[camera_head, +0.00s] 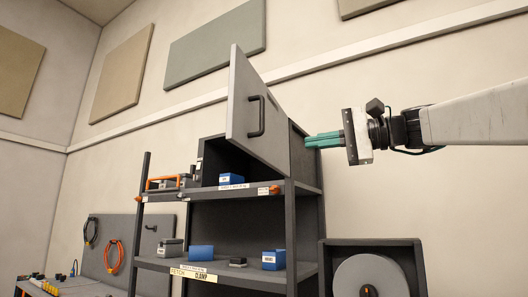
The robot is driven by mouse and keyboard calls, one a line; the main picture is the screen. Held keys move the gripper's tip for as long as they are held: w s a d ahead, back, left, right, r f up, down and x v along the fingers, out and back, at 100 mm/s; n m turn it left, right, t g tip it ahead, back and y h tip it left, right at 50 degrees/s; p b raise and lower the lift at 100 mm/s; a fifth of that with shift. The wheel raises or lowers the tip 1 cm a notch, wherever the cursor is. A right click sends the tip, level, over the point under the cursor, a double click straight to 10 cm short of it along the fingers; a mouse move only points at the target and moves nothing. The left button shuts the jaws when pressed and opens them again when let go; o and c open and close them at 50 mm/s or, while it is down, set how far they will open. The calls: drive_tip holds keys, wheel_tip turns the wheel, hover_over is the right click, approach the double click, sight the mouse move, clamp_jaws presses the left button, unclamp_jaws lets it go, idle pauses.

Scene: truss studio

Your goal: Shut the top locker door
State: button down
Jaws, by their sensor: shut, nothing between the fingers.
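The top locker (223,157) is a dark box on the upper shelf of a rack. Its grey door (242,100) stands open, tilted upward from the locker, with a black bar handle (256,116) on its face. My gripper (308,141) has teal fingers that are shut and empty. It comes in from the right and its tips appear near the right side of the locker, to the right of the door. I cannot tell whether the fingertips touch the locker side. The door's hinge line is not clear.
The upper shelf (240,195) holds a blue box (231,180) and an orange-handled case (163,183). Several small boxes stand on the lower shelf. A dark cabinet with a grey reel (369,277) stands at the lower right. The wall behind my arm is bare.

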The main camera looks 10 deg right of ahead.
sight(246, 147)
drive_tip(key=x, duration=0.9)
drive_tip(key=r+x, duration=0.1)
drive_tip(key=x, duration=0.4)
